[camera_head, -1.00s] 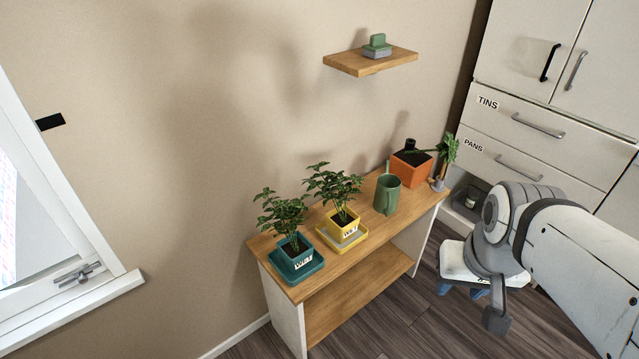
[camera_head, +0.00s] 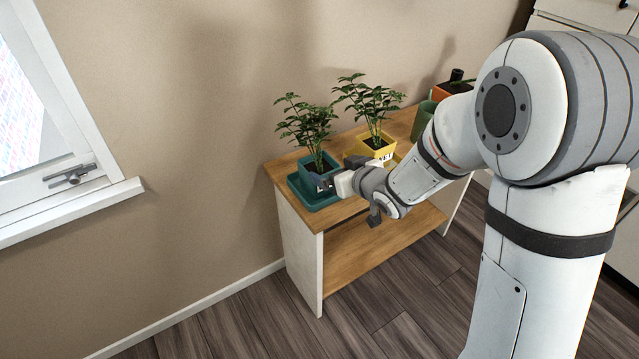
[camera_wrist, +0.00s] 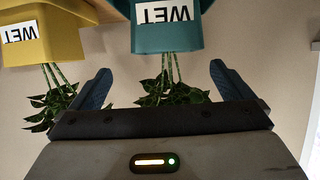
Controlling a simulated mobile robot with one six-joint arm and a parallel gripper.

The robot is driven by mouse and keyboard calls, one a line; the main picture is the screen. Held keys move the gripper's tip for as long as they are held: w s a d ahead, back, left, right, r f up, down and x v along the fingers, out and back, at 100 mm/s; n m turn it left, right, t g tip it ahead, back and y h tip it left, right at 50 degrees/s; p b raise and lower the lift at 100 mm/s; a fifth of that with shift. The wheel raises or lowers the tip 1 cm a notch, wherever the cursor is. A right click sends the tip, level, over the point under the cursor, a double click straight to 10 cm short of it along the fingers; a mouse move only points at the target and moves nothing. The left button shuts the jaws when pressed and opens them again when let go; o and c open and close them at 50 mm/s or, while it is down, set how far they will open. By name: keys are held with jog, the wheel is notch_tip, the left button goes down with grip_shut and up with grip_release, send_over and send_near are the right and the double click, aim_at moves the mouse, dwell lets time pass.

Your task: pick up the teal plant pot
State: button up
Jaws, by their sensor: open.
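The teal plant pot (camera_head: 319,179) holds a leafy plant and stands on a teal saucer (camera_head: 306,199) at the left end of the wooden stand. In the wrist view, which is upside down, the teal pot (camera_wrist: 166,30) shows its "WET" label between the lines of my two fingers. My gripper (camera_head: 334,184) is right at the front right side of the pot in the head view. In the wrist view my gripper (camera_wrist: 161,70) is open and empty, with the plant's stems showing between the fingers. Whether a finger touches the pot is hidden.
A yellow pot (camera_head: 379,144) with a plant stands close on the right; it also shows in the wrist view (camera_wrist: 38,38). A green mug (camera_head: 423,117) and an orange pot (camera_head: 449,90) stand farther right. The wall is close behind.

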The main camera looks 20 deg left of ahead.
aim_at(323, 169)
jog(key=shift+y, duration=0.4)
jog(key=x, duration=0.2)
jog(key=f+b+x, duration=0.1)
jog(key=x, duration=0.2)
jog(key=s+b+x, duration=0.1)
jog(key=x, duration=0.2)
jog(key=shift+f, duration=0.35)
jog(key=shift+w+a, duration=0.15)
jog(key=shift+a, duration=0.15)
jog(key=shift+c, duration=0.2)
jog(key=c, duration=1.4)
